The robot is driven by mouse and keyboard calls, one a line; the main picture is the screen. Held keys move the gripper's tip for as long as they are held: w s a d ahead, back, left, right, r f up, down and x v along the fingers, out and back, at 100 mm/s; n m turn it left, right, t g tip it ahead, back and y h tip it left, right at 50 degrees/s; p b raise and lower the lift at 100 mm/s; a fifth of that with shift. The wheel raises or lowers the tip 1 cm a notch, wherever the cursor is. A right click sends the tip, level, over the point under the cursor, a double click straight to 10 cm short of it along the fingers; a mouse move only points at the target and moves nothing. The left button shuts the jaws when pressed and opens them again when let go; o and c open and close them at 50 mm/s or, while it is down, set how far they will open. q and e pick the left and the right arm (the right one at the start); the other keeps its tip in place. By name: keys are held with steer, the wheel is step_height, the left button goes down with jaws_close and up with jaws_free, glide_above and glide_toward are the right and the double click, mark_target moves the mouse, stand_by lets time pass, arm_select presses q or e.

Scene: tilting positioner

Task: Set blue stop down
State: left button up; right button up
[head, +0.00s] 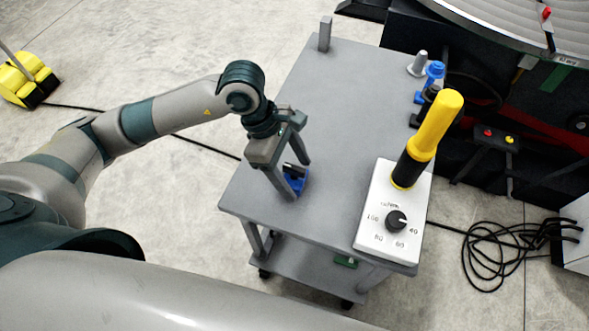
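A blue stop (299,184) with a dark and silver upper part is at the left front of the grey cart top (310,95). It appears to rest on the surface. My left gripper (298,179) points down at it. Its two fingers are spread apart on either side of the stop, and a gap shows between them. The near finger hides part of the stop, so contact is hard to judge. Another blue piece (435,70) stands at the cart's right back edge. My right gripper is out of view.
A white control box (376,232) with a dial and a yellow-black handled tool (434,125) occupies the cart's right front. A grey post (325,34) and a silver peg (418,64) stand at the back. The positioner table (520,25) is beyond. The cart's middle is clear.

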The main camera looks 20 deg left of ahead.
arm_select(q)
steer(key=shift+r, duration=0.1)
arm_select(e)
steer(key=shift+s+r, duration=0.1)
arm_select(q)
steer(key=shift+a+r, duration=0.1)
steer(key=shift+r, duration=0.05)
steer(key=b+v, duration=0.1)
steer(key=v, duration=0.3)
steer(key=shift+a+r, duration=0.2)
steer(key=shift+r, duration=0.15)
steer(key=b+v, duration=0.1)
steer(key=v, duration=0.5)
steer(key=shift+r, duration=0.35)
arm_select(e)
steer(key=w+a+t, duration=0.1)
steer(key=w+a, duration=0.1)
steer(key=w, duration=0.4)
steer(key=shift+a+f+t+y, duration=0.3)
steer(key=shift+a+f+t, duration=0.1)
